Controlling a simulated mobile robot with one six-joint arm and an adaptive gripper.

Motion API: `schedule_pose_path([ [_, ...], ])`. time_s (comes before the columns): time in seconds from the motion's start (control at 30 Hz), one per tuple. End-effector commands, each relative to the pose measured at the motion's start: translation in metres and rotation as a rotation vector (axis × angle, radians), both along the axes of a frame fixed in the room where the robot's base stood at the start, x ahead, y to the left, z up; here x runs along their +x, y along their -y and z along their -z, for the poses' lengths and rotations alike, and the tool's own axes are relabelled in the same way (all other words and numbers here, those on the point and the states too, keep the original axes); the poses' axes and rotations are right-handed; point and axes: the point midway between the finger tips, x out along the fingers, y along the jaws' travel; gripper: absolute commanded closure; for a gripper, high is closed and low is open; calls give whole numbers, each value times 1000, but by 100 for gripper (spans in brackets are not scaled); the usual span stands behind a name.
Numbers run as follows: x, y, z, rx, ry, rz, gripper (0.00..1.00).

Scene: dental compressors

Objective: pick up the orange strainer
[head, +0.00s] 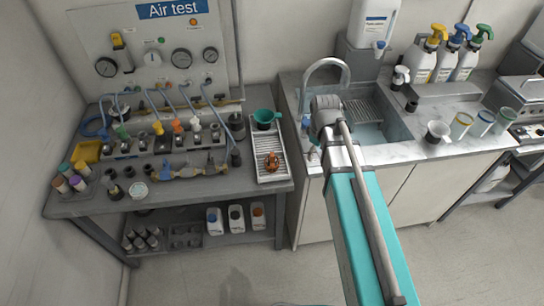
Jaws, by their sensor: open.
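A small orange-brown object (272,162) lies on the white ribbed tray (262,141) at the right end of the grey bench. It may be the orange strainer, but it is too small to make out its shape. My arm reaches in from the bottom right, and its grey joint is in front of the sink. My gripper is not visible; the jaws are out of sight, and nothing shows near the orange object.
A green cup-like funnel (265,119) stands at the tray's back end. Hoses and fittings crowd the bench (215,187) left of the tray. The sink's tap (325,64) arches up behind my arm. Pump bottles (447,58) and several cups stand on the right counter.

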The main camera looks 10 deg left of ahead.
Motion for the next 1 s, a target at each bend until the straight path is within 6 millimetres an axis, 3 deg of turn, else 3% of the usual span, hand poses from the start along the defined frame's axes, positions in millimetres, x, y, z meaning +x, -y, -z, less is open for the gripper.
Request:
schedule_pose_path([
  [0.03, 10, -19, -12, 0, 0, -95, 23],
  [0.2, 25, -72, -31, 0, 0, -413, 23],
  [0.4, 33, -122, -46, 0, 0, -707, 23],
  [0.6, 34, -142, -50, 0, 0, -834, 23],
  [1.0, 34, -143, -49, 0, 0, -844, 23],
])
